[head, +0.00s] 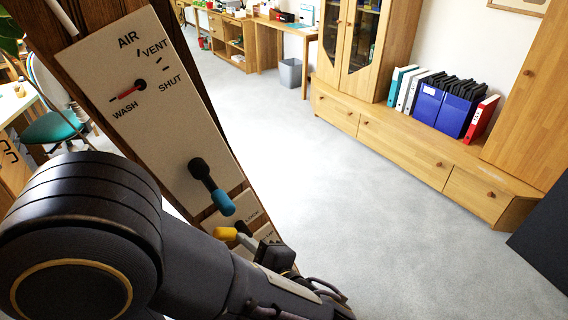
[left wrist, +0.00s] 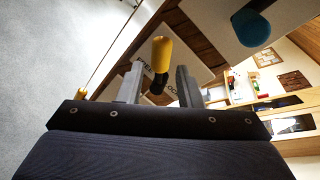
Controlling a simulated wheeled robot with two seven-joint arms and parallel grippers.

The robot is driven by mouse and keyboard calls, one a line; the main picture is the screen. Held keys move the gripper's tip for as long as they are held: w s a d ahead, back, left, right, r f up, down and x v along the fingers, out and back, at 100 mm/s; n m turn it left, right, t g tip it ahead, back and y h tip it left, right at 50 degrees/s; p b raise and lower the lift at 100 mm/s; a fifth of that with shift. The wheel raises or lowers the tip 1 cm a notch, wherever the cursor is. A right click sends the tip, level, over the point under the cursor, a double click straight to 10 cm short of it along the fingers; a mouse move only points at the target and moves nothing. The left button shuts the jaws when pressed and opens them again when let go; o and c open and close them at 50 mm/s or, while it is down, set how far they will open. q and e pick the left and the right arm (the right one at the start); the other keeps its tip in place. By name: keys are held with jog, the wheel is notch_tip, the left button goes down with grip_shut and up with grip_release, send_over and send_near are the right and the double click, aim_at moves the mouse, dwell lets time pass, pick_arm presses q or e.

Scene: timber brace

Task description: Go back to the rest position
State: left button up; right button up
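My left arm crosses the lower left of the head view. My left gripper (left wrist: 159,88) shows in the left wrist view with its two grey fingers apart. The yellow-handled lever (head: 226,233) shows between and beyond the fingertips in the left wrist view (left wrist: 161,52), its dark stem between them. I see no finger touching it. The blue-handled lever (head: 220,202) sits higher on the slanted timber brace and hangs down; its blue end also shows in the left wrist view (left wrist: 251,28). My right gripper is in neither view.
A white dial plate (head: 165,120) on the brace has a red pointer (head: 128,92) toward WASH. A wooden cabinet (head: 420,150) with binders stands at the right. A chair (head: 58,128) is at the left. Grey floor (head: 370,230) is open beyond the brace.

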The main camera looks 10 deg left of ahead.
pick_arm(q)
jog(key=s+a+f+n+g+h+p, duration=0.1)
jog(key=s+a+f+n+g+h, duration=0.55)
jog(key=s+g+h, duration=0.2)
notch_tip(320, 180, up, 7)
jog(key=d+n+t+h, duration=0.2)
jog(key=n+t+h, duration=0.3)
jog(key=n+h, duration=0.2)
jog(key=n+p, duration=0.1)
jog(key=n, duration=0.1)
jog(key=shift+s+d+f+n, duration=0.15)
jog(key=shift+s+d+n, duration=0.1)
jog(key=shift+n, duration=0.1)
jog(key=shift+t+h, duration=0.25)
